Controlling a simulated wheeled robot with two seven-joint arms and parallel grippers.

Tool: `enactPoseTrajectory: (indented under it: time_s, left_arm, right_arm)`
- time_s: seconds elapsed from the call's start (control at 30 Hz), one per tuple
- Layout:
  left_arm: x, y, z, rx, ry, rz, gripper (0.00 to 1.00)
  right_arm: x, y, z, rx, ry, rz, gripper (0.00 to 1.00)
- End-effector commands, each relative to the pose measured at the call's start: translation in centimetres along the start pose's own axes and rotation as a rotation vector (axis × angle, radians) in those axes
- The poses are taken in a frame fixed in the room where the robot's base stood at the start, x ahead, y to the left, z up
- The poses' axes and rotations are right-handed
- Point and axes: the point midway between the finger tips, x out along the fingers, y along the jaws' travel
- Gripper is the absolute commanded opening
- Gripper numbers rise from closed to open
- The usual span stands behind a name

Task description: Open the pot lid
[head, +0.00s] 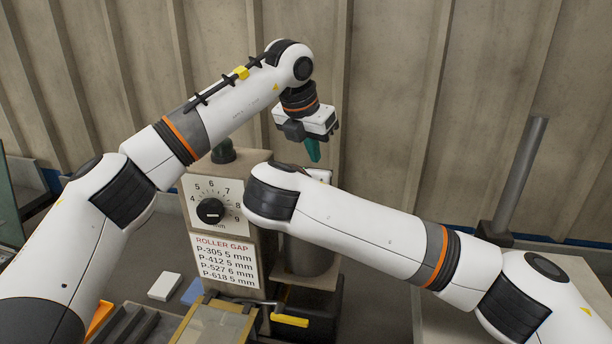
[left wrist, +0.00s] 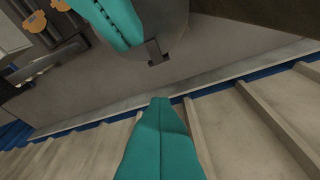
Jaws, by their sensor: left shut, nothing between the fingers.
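My left gripper (head: 313,150) hangs at the centre back in the head view, fingers pointing down. Its teal fingers are together and empty; they also show in the left wrist view (left wrist: 160,140). A dark grey cylinder (head: 310,260), apparently the pot, stands below it, largely behind my right arm. In the left wrist view a rounded grey part (left wrist: 165,25) with a small notched tab may be the pot or lid.
A machine with a dial (head: 210,211) and a roller gap sign (head: 224,262) stands left of the cylinder. A yellow handle (head: 290,320) sticks out low in front. A grey post (head: 520,175) rises at the right. A corrugated wall (head: 400,100) closes off the back.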

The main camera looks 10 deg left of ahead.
Motion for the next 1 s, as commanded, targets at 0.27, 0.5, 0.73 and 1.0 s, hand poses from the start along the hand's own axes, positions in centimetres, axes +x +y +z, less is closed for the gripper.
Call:
enactPoseTrajectory:
  time_s: [0.27,0.5,0.73,1.0]
  left_arm:
    - [0.00,0.00,0.00,0.000,0.000,0.000,0.00]
    - [0.00,0.00,0.00,0.000,0.000,0.000,0.08]
    - [0.00,0.00,0.00,0.000,0.000,0.000,0.45]
    - [-0.06,-0.01,-0.01,0.000,0.000,0.000,0.45]
  right_arm:
    - [0.01,0.01,0.00,0.000,0.000,0.000,0.00]
    - [0.01,0.01,0.00,0.000,0.000,0.000,0.00]
    - [0.01,0.01,0.00,0.000,0.000,0.000,0.00]
    - [0.00,0.01,0.00,0.000,0.000,0.000,0.00]
